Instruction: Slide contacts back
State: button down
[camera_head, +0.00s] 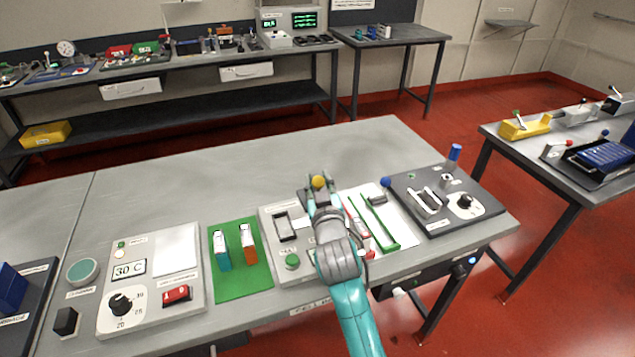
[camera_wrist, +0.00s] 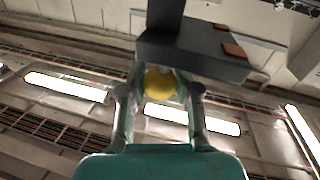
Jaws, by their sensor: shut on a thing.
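My gripper (camera_head: 320,189) is over the back edge of a light grey tester panel (camera_head: 272,247). Its two fingers are closed around a yellow ball knob (camera_head: 318,181), which also shows between the fingertips in the wrist view (camera_wrist: 160,84). Just beyond the knob in the wrist view is a dark grey block (camera_wrist: 192,56) with two copper-coloured patches, which look like the contacts. The panel has a dark-framed slot (camera_head: 284,227) and a green button (camera_head: 292,260).
Left of the panel, a green mat (camera_head: 238,282) holds a teal cell (camera_head: 222,254) and an orange cell (camera_head: 248,243). Right of it are a white sheet with a green tool (camera_head: 380,224) and a dark panel with a dial (camera_head: 464,202). The table (camera_head: 200,190) behind is clear.

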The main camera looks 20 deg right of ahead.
jog(key=shift+d, duration=0.2)
jog(key=c, duration=0.8)
grip_release()
jog(key=shift+d, duration=0.15)
jog(key=shift+s+a, duration=0.2)
jog(key=shift+s, duration=0.3)
jog(key=s, duration=0.3)
jog(key=s+a, duration=0.1)
jog(key=s, duration=0.3)
jog(key=s+a, duration=0.1)
jog(key=s, duration=0.2)
jog(key=shift+s, duration=0.4)
